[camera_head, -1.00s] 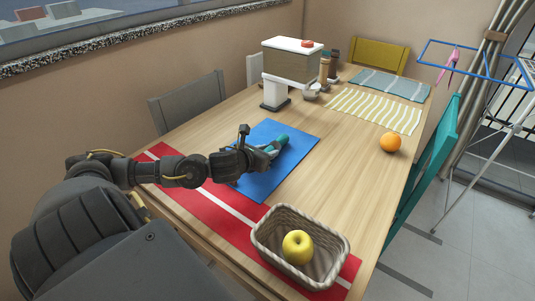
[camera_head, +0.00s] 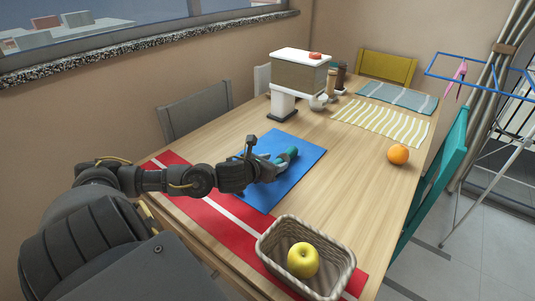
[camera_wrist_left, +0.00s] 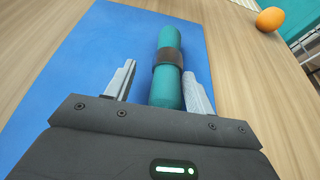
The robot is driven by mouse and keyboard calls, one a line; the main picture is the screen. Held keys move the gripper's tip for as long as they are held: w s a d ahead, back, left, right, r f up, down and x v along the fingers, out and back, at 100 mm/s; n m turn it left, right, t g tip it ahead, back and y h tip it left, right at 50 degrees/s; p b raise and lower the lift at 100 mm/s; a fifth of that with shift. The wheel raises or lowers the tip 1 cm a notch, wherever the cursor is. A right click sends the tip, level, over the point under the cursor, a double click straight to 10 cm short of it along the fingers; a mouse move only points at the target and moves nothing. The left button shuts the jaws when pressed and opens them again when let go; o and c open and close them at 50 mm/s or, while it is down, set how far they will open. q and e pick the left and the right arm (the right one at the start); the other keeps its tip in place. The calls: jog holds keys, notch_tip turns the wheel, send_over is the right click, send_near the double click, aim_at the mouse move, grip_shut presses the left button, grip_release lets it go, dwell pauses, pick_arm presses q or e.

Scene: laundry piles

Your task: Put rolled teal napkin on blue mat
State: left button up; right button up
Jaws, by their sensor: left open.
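The rolled teal napkin (camera_wrist_left: 166,88) has a dark brown band round its middle and lies on the blue mat (camera_wrist_left: 75,72) in the left wrist view. In the head view the napkin (camera_head: 291,153) shows beyond my gripper on the blue mat (camera_head: 306,148), its near part hidden. My left gripper (camera_head: 272,164) is low over the mat. In the left wrist view my left gripper (camera_wrist_left: 160,85) is open, with one finger on each side of the napkin and a visible gap at the left finger. My right gripper is not in view.
A grey basket (camera_head: 344,262) with a yellow apple (camera_head: 303,260) stands on the red runner (camera_head: 190,199) at the table's near end. An orange (camera_head: 398,154) lies to the right. A white-topped appliance (camera_head: 299,72) stands behind the mat. Bare table lies between mat and orange.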

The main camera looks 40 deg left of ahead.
pick_arm(q)
jog(key=b+v, duration=0.1)
jog(key=v, duration=0.6)
jog(key=shift+s+b, duration=0.25)
jog(key=shift+b, duration=0.15)
jog(key=shift+s+d+r, duration=0.1)
jog(key=shift+s+r, duration=0.2)
jog(key=shift+s, duration=0.35)
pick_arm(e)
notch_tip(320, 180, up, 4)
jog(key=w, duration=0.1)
pick_arm(q)
jog(key=shift+s+r, duration=0.15)
jog(key=shift+r, duration=0.2)
jog(key=p, duration=0.1)
jog(key=s+p, duration=0.1)
jog(key=shift+d+r+p, duration=0.15)
jog(key=shift+r+p, duration=0.1)
jog(key=shift+p, duration=0.15)
jog(key=shift+s+r+p, duration=0.2)
jog(key=shift+s+p, duration=0.45)
jog(key=shift+p, duration=0.55)
jog(key=shift+s, duration=0.15)
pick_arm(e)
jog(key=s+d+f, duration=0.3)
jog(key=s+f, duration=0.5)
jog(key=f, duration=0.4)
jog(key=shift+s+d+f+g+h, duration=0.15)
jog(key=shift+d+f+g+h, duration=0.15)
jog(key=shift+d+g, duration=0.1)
